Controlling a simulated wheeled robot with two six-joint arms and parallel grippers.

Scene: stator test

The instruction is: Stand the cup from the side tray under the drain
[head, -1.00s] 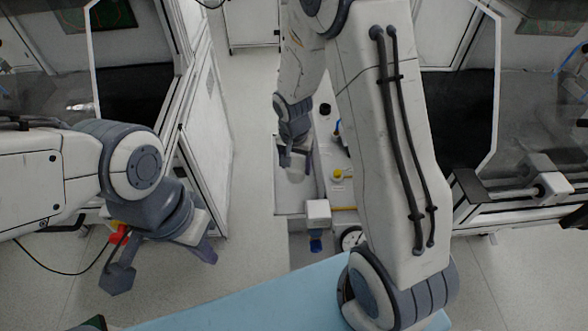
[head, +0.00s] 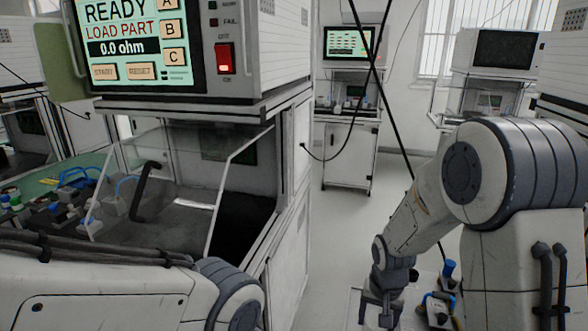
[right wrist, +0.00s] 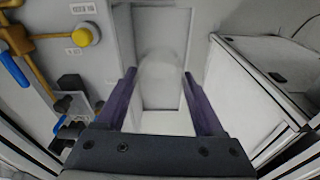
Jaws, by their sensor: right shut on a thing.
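My right gripper (right wrist: 159,74) shows large in the right wrist view, its two dark purple fingers on either side of a pale, see-through cup (right wrist: 161,68). It is shut on the cup, whose outline is faint against the white surface. A pale rectangular side tray (right wrist: 153,122) lies behind and below it. In the head view, my right gripper (head: 378,312) is at the bottom edge, right of centre, and the cup cannot be made out there. My left arm shows at the bottom left, but its gripper is out of view. I cannot make out the drain's outlet.
In the head view, a test station (head: 185,50) reading "READY LOAD PART" stands left. Open floor (head: 335,225) lies in the middle.

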